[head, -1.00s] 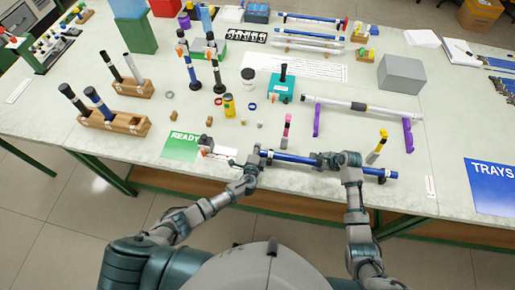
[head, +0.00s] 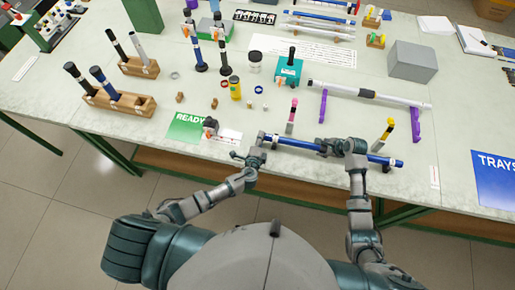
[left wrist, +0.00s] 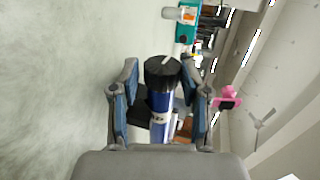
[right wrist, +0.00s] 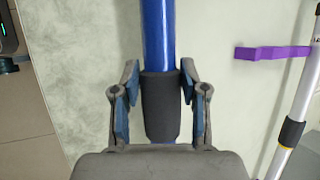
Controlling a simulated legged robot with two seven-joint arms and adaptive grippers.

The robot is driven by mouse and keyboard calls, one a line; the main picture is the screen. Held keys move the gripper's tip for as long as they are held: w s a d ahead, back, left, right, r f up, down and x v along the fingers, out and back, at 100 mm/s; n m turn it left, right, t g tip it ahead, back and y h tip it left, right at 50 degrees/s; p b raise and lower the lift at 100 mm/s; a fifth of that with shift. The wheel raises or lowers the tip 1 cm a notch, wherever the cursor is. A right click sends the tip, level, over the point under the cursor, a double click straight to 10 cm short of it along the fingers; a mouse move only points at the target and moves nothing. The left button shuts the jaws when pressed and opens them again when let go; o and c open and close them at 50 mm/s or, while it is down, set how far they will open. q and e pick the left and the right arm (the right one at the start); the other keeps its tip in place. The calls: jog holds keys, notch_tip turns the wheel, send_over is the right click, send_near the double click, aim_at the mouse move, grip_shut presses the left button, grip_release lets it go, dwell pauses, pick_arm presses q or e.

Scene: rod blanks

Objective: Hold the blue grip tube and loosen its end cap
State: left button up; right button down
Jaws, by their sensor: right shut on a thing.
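The blue grip tube (head: 300,142) lies level over the front of the bench. My right gripper (head: 343,147) is shut on its black grip sleeve (right wrist: 161,105), which sits between the fingers in the right wrist view. The black end cap (head: 261,137) is at the tube's left end. In the left wrist view the cap (left wrist: 163,72) shows a pale line on its face and sits on the blue tube. My left gripper (head: 250,157) is open and empty, just short of the cap on my side. Its fingers appear either side of the cap, with gaps.
A long white tube (head: 370,95) rests on purple supports (head: 415,125). The green READY card (head: 187,128) lies left, and a blue TRAYS card (head: 492,178) right.

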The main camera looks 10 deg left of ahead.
pick_arm(q)
jog(key=v, duration=0.7)
jog(key=shift+s, duration=0.3)
jog(key=shift+o, duration=0.5)
jog(key=shift+f, duration=0.15)
jog(key=shift+s+a+f, duration=0.1)
jog(key=shift+a+f, duration=0.1)
jog(key=shift+s+a+f+t+y, duration=0.2)
jog(key=shift+s+f+t+y, duration=0.25)
jog(key=shift+t, duration=0.35)
jog(key=shift+s+d+f+t+h, duration=0.25)
jog(key=shift+s+d+f+t, duration=0.1)
jog(key=shift+s+t, duration=0.35)
jog(key=w, duration=1.2)
jog(key=shift+d, duration=0.1)
